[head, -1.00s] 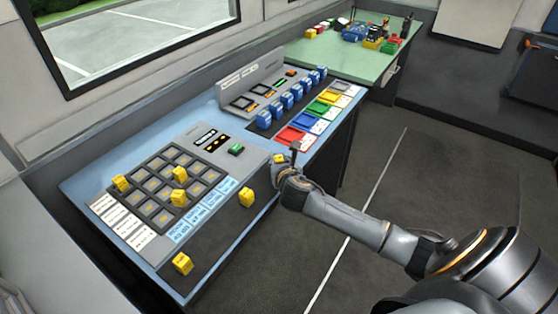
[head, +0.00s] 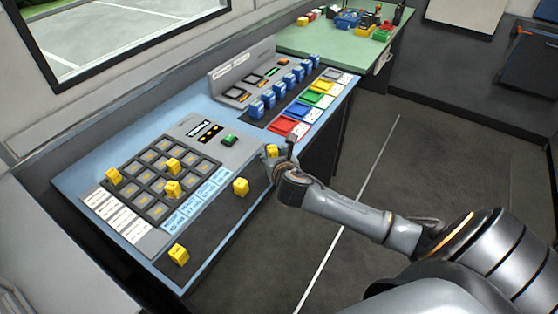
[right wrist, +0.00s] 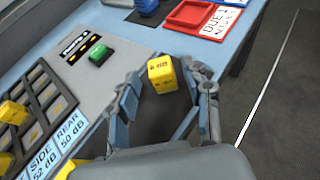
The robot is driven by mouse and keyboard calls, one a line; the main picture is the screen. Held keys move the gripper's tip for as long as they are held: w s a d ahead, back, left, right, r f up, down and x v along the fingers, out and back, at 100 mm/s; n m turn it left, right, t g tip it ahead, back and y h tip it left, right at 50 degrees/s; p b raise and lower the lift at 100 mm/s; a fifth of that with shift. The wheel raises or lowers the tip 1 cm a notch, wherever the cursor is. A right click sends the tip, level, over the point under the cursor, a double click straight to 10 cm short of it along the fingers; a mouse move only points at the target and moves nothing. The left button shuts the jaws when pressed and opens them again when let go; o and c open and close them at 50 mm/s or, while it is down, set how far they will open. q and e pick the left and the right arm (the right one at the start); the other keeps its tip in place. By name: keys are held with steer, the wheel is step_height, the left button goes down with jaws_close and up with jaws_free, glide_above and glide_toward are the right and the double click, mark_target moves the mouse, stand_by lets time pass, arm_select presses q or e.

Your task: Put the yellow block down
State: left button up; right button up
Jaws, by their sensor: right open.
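A yellow block (head: 272,151) sits at the right front edge of the grey panel, by my right gripper (head: 280,156). In the right wrist view the same block (right wrist: 162,74) is between the spread fingers of my right gripper (right wrist: 163,98), near their tips. The left finger is clear of it. The right finger is close to it; I cannot tell whether they touch. The block appears to rest on the dark strip, though its underside is hard to see. My left gripper is not in view.
Other yellow blocks stand on the grid pad (head: 150,180) and the dark front strip (head: 215,222), one of them (head: 240,187) left of my gripper. A green button (head: 229,140) and a red tray (head: 283,125) lie beyond. The floor at right is clear.

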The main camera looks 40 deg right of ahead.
steer(key=v, duration=0.9)
stand_by(1.2)
